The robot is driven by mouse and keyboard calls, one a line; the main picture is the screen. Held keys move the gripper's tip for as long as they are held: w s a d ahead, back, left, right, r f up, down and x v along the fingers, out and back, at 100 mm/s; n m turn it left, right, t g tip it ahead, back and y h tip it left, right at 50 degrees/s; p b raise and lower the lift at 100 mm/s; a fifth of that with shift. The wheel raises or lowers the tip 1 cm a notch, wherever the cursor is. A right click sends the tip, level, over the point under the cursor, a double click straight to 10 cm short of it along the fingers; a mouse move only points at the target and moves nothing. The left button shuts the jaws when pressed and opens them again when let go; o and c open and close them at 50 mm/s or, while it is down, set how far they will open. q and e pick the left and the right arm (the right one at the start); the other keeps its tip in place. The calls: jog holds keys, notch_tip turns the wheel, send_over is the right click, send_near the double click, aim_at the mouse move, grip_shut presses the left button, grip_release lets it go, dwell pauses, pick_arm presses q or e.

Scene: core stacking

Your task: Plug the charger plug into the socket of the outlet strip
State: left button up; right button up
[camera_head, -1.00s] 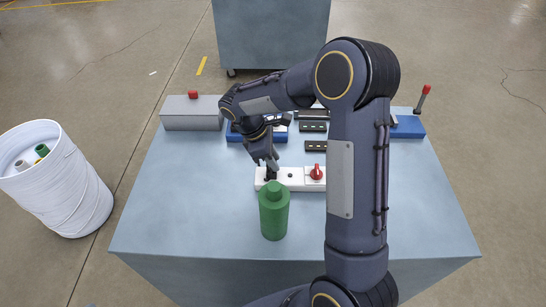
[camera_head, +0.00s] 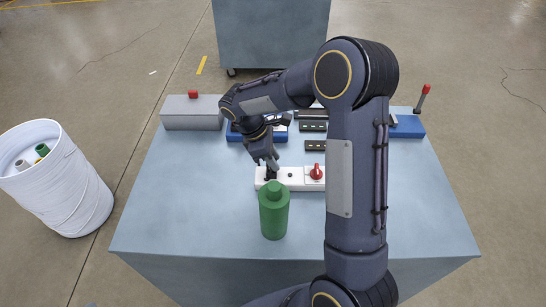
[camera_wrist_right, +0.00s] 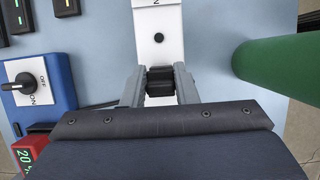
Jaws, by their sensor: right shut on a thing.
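The white outlet strip (camera_head: 304,184) lies on the table, with a red knob (camera_head: 316,173) at its right end. It also shows in the right wrist view (camera_wrist_right: 171,18), with a dark round socket (camera_wrist_right: 158,38) near a printed 2. My right gripper (camera_head: 270,170) is at the strip's left end. In the wrist view my right gripper (camera_wrist_right: 160,85) is shut on the black charger plug (camera_wrist_right: 160,88), which is over the strip beyond that socket. The plug's underside is hidden, so I cannot tell how deep it sits. My left gripper is not in view.
A green bottle (camera_head: 274,212) stands just in front of the strip. A grey box (camera_head: 192,118) is at the back left and a blue box (camera_head: 408,127) at the back right. A white bin (camera_head: 75,195) stands left of the table. The table's front left is clear.

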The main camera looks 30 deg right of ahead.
jog(key=shift+f+b, duration=0.75)
jog(key=shift+f, duration=0.4)
jog(key=o, duration=1.1)
jog(key=shift+c, duration=0.2)
jog(key=v, duration=0.8)
jog(key=shift+b, duration=0.45)
